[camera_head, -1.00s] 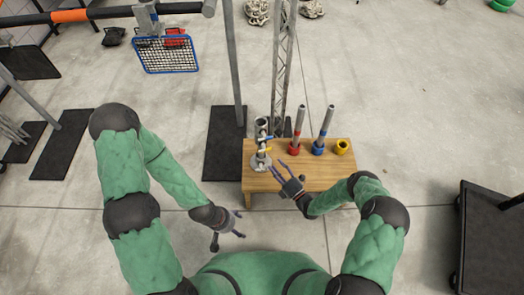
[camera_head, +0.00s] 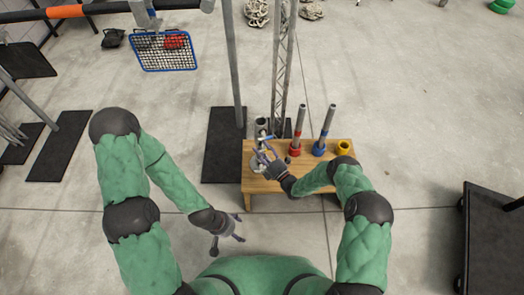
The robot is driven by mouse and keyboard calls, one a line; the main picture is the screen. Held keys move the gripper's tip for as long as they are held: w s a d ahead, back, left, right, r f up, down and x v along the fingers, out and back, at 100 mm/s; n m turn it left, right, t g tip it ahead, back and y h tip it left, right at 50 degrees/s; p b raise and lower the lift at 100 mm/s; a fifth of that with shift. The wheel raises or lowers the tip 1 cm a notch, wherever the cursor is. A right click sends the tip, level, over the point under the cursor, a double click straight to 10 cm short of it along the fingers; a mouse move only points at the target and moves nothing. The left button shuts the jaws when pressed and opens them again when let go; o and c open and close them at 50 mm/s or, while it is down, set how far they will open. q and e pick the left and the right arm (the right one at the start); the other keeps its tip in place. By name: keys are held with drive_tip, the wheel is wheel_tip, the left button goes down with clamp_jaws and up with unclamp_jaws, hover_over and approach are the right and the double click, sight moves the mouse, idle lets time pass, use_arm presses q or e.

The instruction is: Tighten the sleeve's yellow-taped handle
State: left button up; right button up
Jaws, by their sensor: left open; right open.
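The grey metal sleeve (camera_head: 261,124) stands upright on a round base (camera_head: 256,168) at the left end of the wooden table (camera_head: 318,182). A small blue handle sticks out from its upper part. My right gripper (camera_head: 264,153) is open in front of the sleeve's lower part. Its fingers cover the spot of the yellow-taped handle, so I cannot make out the handle or whether the fingers touch it. My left gripper (camera_head: 240,228) is open and empty, low and in front of the table's left side.
A red-collared post (camera_head: 297,135) and a blue-collared post (camera_head: 323,135) stand on the table, with a yellow ring (camera_head: 343,147) at the right. A pole (camera_head: 235,70) and a truss (camera_head: 283,70) rise behind. A dark cart (camera_head: 490,240) stands at the right.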

clamp_jaws()
